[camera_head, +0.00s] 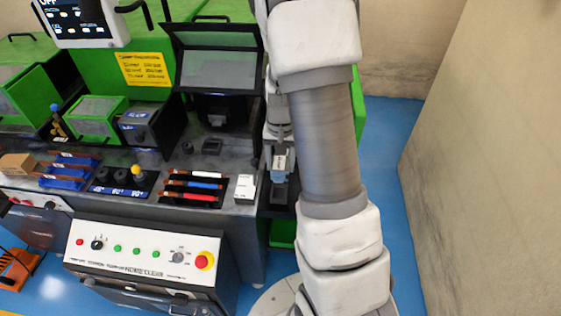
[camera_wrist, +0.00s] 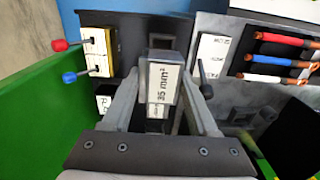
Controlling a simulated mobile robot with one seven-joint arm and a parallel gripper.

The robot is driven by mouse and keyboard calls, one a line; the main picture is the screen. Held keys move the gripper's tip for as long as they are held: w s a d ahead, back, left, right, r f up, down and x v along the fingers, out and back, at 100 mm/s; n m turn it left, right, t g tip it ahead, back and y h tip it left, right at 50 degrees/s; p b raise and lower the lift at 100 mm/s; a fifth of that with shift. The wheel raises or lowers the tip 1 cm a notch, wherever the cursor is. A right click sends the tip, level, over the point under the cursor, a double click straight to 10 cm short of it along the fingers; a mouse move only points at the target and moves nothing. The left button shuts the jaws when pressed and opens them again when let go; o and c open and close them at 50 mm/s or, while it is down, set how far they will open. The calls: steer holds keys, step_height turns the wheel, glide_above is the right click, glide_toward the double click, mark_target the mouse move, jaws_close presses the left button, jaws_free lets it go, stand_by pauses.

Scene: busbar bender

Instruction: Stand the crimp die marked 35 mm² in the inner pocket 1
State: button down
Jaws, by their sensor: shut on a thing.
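The crimp die marked 35 mm² (camera_wrist: 163,84) is a grey block with a white label. My gripper (camera_wrist: 163,98) is shut on it, one finger on each side, in the middle of the wrist view. In the head view my gripper (camera_head: 280,160) hangs beside the right end of the machine bench, partly hidden by my arm, and the die there is too small to read. Below it in the wrist view is a dark recess with a small white label (camera_wrist: 104,103) that I cannot read fully. I cannot tell which part is inner pocket 1.
Red (camera_wrist: 60,45) and blue (camera_wrist: 69,78) knobbed levers stick out at the left of the wrist view. A green panel (camera_wrist: 45,110) stands close on that side. A rack of coloured bars (camera_head: 192,187) lies left of my gripper. Blue floor (camera_head: 405,200) is clear at right.

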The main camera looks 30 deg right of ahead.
mark_target(280, 175)
steer(key=shift+f+b, duration=1.95)
steer(key=shift+f, duration=0.65)
steer(key=shift+f+b, duration=1.35)
steer(key=shift+f, duration=0.2)
steer(key=shift+c, duration=0.4)
jaws_free()
step_height(280, 175, up, 17)
steer(key=shift+r+p, duration=0.15)
steer(key=shift+p, duration=1.1)
steer(key=shift+r, duration=0.15)
